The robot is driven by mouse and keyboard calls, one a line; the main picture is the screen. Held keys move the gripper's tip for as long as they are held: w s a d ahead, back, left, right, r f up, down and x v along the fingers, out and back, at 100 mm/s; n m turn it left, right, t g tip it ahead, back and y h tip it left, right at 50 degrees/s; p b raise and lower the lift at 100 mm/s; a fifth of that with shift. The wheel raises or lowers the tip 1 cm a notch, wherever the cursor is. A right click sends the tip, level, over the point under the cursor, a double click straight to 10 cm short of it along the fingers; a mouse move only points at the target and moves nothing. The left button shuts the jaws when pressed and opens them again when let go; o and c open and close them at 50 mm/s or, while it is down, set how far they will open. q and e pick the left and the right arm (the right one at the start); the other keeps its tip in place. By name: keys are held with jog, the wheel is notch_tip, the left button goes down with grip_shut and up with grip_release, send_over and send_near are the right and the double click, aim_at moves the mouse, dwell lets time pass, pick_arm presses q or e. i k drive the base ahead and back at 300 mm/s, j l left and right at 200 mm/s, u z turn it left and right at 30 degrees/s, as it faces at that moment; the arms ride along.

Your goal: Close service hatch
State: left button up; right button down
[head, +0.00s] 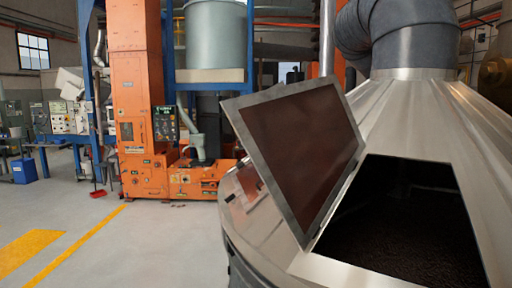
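The service hatch (304,143) is a rectangular lid with a reddish-brown inner face and a grey metal rim. It stands tilted up along the left edge of the dark opening (408,222), so the hatch is open. The opening is in the sloped metal top of a large round vessel (404,124) at the right. Dark material shows inside the opening. Neither of my grippers shows in the head view.
A thick grey duct (412,36) rises from the vessel's top. An orange bucket elevator (137,110) stands behind on the left. The grey floor (150,245) with yellow lines is clear at the lower left.

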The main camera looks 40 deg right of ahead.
aim_at(310, 142)
jog(key=i+z, duration=0.1)
jog(key=i, duration=0.45)
jog(key=i+z, duration=0.1)
jog(key=i, duration=0.5)
jog(key=i+z, duration=0.1)
jog(key=i, duration=0.45)
jog(key=i+j+z, duration=0.1)
jog(key=i, duration=0.45)
jog(key=i+j+z, duration=0.1)
jog(key=i, duration=0.45)
jog(key=i+z, duration=0.1)
jog(key=z, duration=0.8)
jog(key=i+j+z, duration=0.1)
jog(key=z, duration=0.35)
jog(key=j+z, duration=0.15)
jog(key=z, duration=0.35)
jog(key=j+z, duration=0.15)
jog(key=z, duration=1.4)
jog(key=i+j, duration=0.05)
